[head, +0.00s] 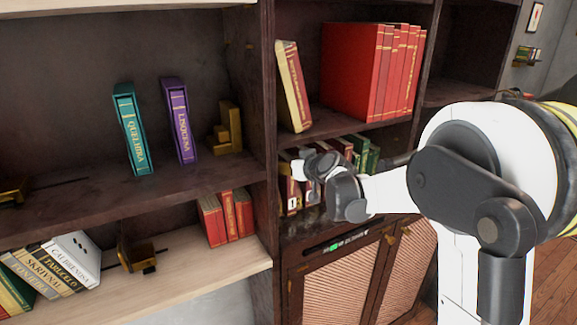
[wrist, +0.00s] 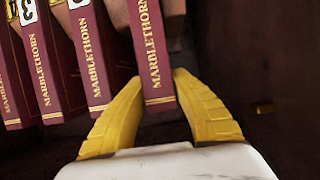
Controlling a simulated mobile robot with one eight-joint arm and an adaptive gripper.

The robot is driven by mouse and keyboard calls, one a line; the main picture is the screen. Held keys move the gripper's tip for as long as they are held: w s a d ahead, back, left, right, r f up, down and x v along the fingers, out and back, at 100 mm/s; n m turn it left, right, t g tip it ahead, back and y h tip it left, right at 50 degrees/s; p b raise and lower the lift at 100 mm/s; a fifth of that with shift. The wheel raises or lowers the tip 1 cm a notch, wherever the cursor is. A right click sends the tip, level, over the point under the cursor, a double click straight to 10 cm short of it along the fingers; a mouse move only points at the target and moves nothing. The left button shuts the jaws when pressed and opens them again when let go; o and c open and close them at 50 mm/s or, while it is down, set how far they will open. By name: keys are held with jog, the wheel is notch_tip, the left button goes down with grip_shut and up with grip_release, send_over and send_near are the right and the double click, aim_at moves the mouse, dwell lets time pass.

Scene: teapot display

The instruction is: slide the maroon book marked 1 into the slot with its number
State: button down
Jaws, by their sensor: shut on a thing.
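Several maroon books with gold MARBLETHORN lettering stand in a row in the wrist view. My gripper (wrist: 160,78) has its two yellow fingers on either side of the rightmost maroon book (wrist: 153,60), shut on it. No number shows on that book there. The neighbouring maroon books (wrist: 88,55) carry white number labels, one looking like a 3. In the head view, a maroon book with a white label that looks like 1 (head: 292,203) stands at the left end of the lower right shelf. My gripper (head: 312,172) is at this row and partly hides it. The numbered slot cannot be made out.
A dark upright panel (wrist: 280,80) stands close right of the held book in the wrist view. Green books (head: 365,155) stand farther right on that shelf. Cabinet doors (head: 345,285) are below.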

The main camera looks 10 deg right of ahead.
jog(key=shift+w+a, duration=0.15)
jog(key=shift+w, duration=0.4)
jog(key=c, duration=1.1)
grip_release()
jog(key=v, duration=1.2)
jog(key=s+d+f+m+g+h+b, duration=0.1)
jog(key=s+f+m+g+h+b, duration=0.2)
jog(key=s+f+b, duration=2.1)
jog(key=s+f+g+h, duration=0.1)
jog(key=s+f+g, duration=0.2)
jog(key=s+f, duration=0.6)
jog(key=shift+s+f+m+b, duration=0.25)
jog(key=shift+f+m+b, duration=0.05)
